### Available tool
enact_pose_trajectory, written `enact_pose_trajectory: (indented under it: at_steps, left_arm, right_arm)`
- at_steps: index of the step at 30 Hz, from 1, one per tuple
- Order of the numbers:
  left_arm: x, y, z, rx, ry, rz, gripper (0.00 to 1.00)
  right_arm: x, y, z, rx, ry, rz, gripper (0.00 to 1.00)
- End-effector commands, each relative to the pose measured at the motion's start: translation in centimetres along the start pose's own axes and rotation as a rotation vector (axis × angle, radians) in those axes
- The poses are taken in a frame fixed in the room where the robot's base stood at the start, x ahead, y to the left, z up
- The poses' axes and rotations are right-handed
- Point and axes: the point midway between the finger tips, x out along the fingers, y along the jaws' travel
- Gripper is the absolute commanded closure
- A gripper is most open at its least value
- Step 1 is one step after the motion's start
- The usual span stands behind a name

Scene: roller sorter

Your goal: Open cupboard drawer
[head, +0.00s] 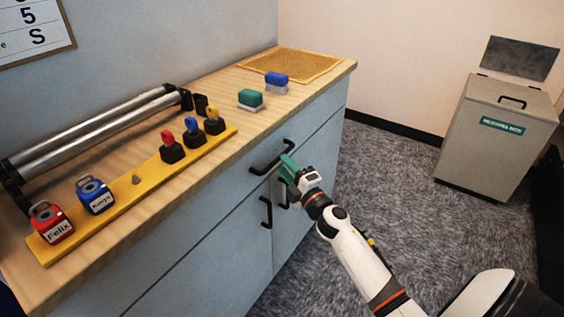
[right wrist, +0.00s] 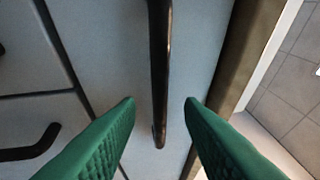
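The blue-grey cupboard (head: 215,205) stands under a wooden top, and its upper front is the drawer (head: 315,128). The drawer's black bar handle (head: 268,160) shows on the front, and it also shows in the right wrist view (right wrist: 160,70). The drawer looks shut. My right gripper (head: 285,163) is at the handle with its green fingers. In the right wrist view the fingers (right wrist: 160,100) are apart, with the handle's end between them and gaps on both sides. I cannot tell how deep the handle sits between them. My left gripper is not in view.
Black door handles (head: 266,212) sit below the drawer. A grey bin (head: 495,140) stands right; carpet between is clear.

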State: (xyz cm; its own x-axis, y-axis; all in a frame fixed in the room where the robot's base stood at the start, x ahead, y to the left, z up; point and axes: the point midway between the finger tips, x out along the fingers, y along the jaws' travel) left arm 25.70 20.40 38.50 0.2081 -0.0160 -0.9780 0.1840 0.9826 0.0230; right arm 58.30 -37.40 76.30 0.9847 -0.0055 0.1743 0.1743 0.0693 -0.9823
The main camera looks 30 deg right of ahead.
Motion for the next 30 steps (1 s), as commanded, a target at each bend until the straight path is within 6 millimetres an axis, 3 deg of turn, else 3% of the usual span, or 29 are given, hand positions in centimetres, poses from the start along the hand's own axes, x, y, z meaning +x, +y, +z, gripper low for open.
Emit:
enact_pose_trajectory:
  at_steps: [6, 16, 23, 30]
  left_arm:
    - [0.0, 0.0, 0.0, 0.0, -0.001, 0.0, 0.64]
    - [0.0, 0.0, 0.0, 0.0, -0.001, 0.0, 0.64]
    - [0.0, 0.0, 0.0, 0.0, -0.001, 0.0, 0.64]
    - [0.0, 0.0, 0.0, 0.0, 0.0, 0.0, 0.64]
  right_arm:
    - [2.3, 0.0, 0.0, 0.0, 0.001, 0.0, 0.66]
    - [2.6, 0.1, 0.0, 0.001, 0.001, 0.002, 0.66]
    - [2.5, 0.1, 0.0, 0.001, 0.001, 0.001, 1.0]
    - [2.5, 0.1, 0.0, 0.001, 0.001, 0.002, 1.0]
